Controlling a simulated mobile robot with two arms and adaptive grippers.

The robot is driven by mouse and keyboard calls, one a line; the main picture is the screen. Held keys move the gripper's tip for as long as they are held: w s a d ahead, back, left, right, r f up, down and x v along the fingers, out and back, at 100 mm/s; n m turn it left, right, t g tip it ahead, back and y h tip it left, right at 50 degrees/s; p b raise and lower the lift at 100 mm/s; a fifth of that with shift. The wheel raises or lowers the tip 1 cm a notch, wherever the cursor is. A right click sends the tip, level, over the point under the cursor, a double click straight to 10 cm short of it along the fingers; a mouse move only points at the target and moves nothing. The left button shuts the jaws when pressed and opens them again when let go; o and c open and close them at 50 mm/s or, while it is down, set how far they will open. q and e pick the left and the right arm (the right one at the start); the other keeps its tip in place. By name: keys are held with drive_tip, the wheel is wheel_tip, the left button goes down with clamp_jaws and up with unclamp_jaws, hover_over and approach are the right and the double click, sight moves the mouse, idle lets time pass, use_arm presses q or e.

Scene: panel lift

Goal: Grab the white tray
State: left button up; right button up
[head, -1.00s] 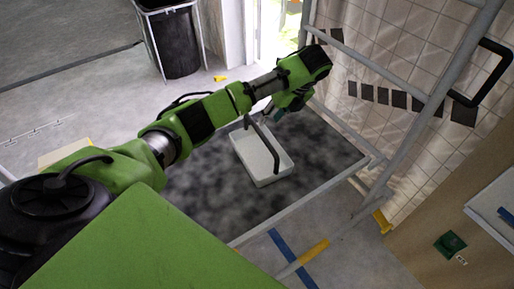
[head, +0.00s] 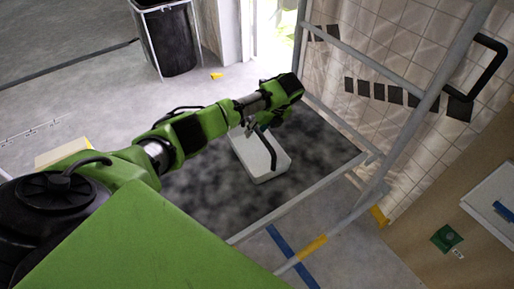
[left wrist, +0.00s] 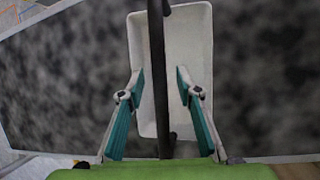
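The white tray (head: 255,160) sits on a dark mottled surface in the head view, with a dark bar-like handle (head: 267,148) over it. The left wrist view shows the tray (left wrist: 190,35) from above, with the handle (left wrist: 157,70) running lengthwise across it. My left gripper (left wrist: 160,86) is open, its teal-padded fingers on either side of the handle with a gap to each. In the head view my left gripper (head: 250,127) is at the upper end of the handle, partly hidden by my arm. My right gripper is in neither view.
A grey metal frame (head: 290,205) borders the dark mottled platform (head: 325,150), with rails and a black handle (head: 478,78) on the right. A black bin (head: 168,40) stands at the back. The platform around the tray is clear.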

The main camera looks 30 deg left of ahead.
use_arm(q)
clamp_jaws()
drive_tip(key=shift+r, duration=0.1)
